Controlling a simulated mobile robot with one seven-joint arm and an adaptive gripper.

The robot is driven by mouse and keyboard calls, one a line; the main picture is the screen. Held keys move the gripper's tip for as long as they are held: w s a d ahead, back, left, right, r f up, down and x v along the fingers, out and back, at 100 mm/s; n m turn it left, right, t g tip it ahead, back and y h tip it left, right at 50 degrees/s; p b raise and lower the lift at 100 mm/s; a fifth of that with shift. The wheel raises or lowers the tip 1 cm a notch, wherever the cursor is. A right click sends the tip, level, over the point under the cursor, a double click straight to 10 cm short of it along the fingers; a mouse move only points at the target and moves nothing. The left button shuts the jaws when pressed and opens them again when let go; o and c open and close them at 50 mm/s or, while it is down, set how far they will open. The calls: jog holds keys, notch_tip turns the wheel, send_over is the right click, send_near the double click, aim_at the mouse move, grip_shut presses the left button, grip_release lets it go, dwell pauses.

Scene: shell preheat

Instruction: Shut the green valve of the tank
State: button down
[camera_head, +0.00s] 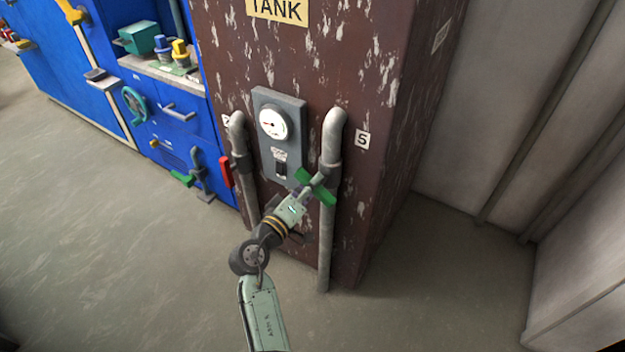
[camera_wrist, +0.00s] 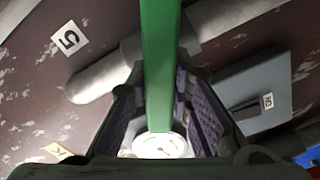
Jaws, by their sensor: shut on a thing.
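The tank (camera_head: 380,80) is a tall brown box with peeling paint and a yellow TANK label. A green valve handle (camera_head: 323,193) sits on the right grey pipe (camera_head: 327,235), beside the label 5. The handle slants down to the right in the head view. My gripper (camera_head: 304,192) reaches it from the lower left and is shut on it. In the wrist view, the green handle (camera_wrist: 158,50) runs as an upright bar between my two fingers. My fingers and wrist hide part of the valve in the head view.
A red handle (camera_head: 225,172) is on the left pipe, beside label 2. A grey panel with a gauge (camera_head: 273,123) and a switch (camera_head: 281,170) sits between the pipes. Blue cabinets (camera_head: 150,80) stand left. The floor in front is clear.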

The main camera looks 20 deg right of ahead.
jog(key=n+p, duration=0.1)
jog(key=n, duration=0.2)
jog(key=n+p, duration=0.2)
jog(key=shift+f+n, duration=0.2)
jog(key=shift+n, duration=0.2)
dwell(0.4)
jog(key=c, duration=1.4)
grip_release()
jog(key=shift+c, duration=0.2)
jog(key=v, duration=0.7)
jog(key=shift+a, duration=0.25)
